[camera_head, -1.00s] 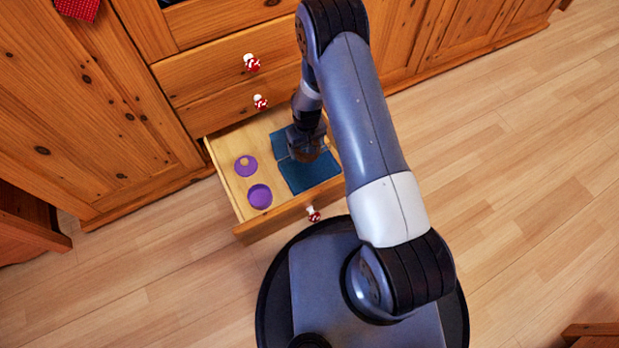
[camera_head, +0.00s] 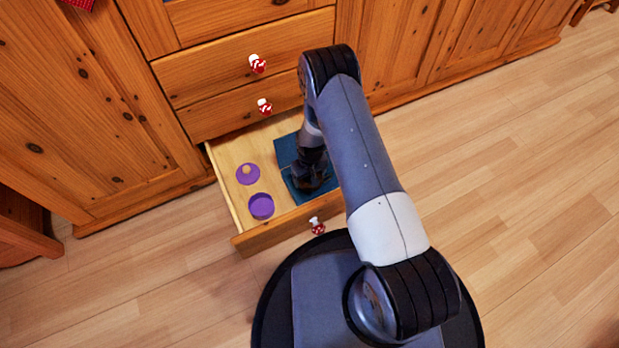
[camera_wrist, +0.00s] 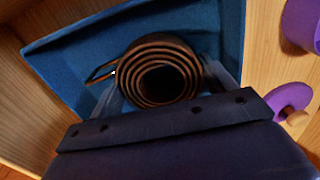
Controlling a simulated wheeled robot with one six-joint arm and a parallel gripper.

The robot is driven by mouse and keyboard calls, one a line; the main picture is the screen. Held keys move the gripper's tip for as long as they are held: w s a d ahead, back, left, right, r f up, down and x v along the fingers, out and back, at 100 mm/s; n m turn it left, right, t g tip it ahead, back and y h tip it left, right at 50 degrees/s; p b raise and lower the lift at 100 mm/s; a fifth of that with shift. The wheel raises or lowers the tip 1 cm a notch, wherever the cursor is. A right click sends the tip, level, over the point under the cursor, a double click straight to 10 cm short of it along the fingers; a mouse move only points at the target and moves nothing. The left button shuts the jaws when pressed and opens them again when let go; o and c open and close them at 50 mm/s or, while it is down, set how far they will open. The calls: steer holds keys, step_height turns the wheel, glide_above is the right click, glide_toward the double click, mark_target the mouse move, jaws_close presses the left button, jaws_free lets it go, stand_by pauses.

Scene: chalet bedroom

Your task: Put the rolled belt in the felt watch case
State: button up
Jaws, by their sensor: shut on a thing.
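The rolled belt (camera_wrist: 158,72) is a brown coil with a loose end sticking out to the left in the wrist view. My gripper (camera_wrist: 162,84) is shut on it, with one finger on each side of the coil. The blue felt watch case (camera_wrist: 85,50) lies behind and below the coil, and its raised edges show. In the head view the case (camera_head: 286,150) lies in the open drawer, partly covered by my gripper (camera_head: 311,180). The belt is hidden there by my wrist. I cannot tell whether the belt touches the case's floor.
The open wooden drawer (camera_head: 277,234) surrounds the case with low walls. A purple round cup (camera_head: 261,207) and a purple lid with a wooden knob (camera_head: 247,175) lie to the case's left. Shut drawers (camera_head: 240,68) rise behind it.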

steer(key=shift+r, duration=0.1)
steer(key=shift+f, duration=0.25)
steer(key=o, duration=1.1)
steer(key=shift+r, duration=0.1)
steer(key=shift+c, duration=0.2)
step_height(320, 180, up, 12)
steer(key=p, duration=0.5)
steer(key=shift+r, duration=0.15)
